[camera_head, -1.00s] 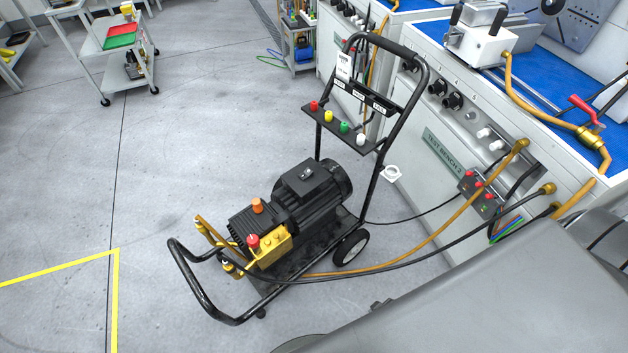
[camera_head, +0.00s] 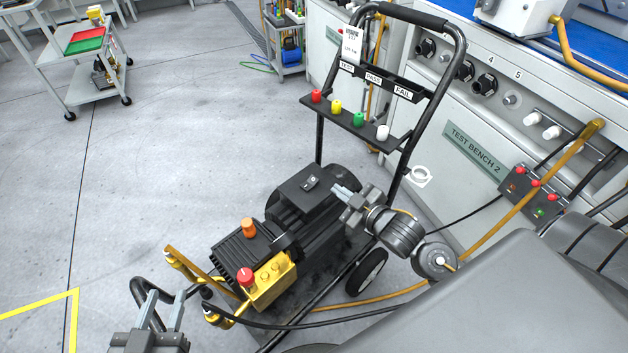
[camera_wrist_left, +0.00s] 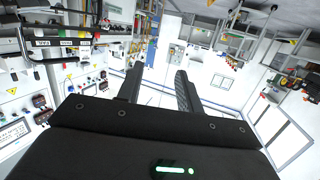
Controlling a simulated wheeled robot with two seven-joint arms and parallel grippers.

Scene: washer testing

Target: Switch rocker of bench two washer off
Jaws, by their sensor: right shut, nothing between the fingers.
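The washer (camera_head: 257,258) stands on a black wheeled trolley in front of test bench 2. It has a black motor, a yellow pump and red and orange knobs. Its small rocker (camera_head: 311,183) sits on top of the black motor box; I cannot tell which way it is tipped. My right gripper (camera_head: 338,189) is shut and empty, with its fingertips just right of the rocker and seemingly a little apart from it. My left gripper (camera_head: 160,303) is open and empty at the lower left, left of the pump. Its spread fingers also show in the left wrist view (camera_wrist_left: 158,88).
The trolley handle (camera_head: 462,60) rises behind the motor, with a rail of coloured knobs (camera_head: 350,118). Hoses (camera_head: 365,302) run from the pump to the bench (camera_head: 450,110). A cart (camera_head: 92,75) stands at the far left.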

